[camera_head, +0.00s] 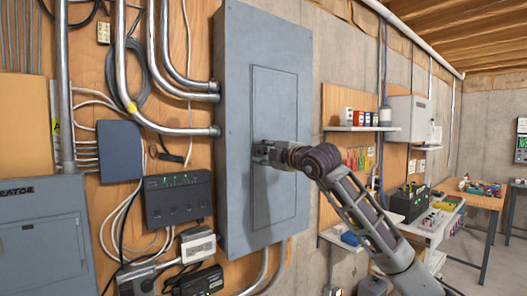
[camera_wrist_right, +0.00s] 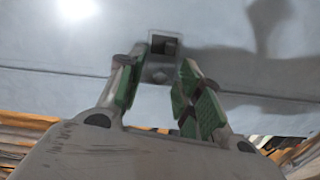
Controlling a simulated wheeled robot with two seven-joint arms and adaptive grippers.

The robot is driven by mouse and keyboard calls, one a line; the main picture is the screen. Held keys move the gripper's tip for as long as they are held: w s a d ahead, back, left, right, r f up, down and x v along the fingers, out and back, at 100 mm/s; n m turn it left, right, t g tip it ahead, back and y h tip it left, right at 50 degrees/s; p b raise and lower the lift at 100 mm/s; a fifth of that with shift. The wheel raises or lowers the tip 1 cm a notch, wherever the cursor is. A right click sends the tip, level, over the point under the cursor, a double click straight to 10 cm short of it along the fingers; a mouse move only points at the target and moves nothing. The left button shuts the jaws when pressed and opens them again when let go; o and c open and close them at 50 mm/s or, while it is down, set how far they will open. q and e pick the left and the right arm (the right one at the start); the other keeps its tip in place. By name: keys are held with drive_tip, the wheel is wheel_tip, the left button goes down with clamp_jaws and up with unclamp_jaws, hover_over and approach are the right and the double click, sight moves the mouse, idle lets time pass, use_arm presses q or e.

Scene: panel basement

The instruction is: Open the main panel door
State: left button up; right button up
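The main panel (camera_head: 233,120) is a tall grey metal box on the wooden wall in the middle of the head view. Its door (camera_head: 275,100) is the inset rectangle on the front and looks closed. My right gripper (camera_head: 262,152) is at the door's left edge, about mid-height. In the right wrist view, its green-padded fingers (camera_wrist_right: 165,64) are spread apart. A small latch with a square recess (camera_wrist_right: 163,44) is just ahead of and between the fingertips; I cannot tell whether they touch it. My left gripper is not in view.
Metal conduits (camera_head: 175,130) enter the panel's left side. A black device (camera_head: 177,198) and a grey cabinet (camera_head: 42,235) are further left. To the right are shelves (camera_head: 362,128) and a workbench (camera_head: 470,197). Bare concrete wall lies right of the panel.

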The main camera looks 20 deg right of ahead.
idle(0.3)
clamp_jaws()
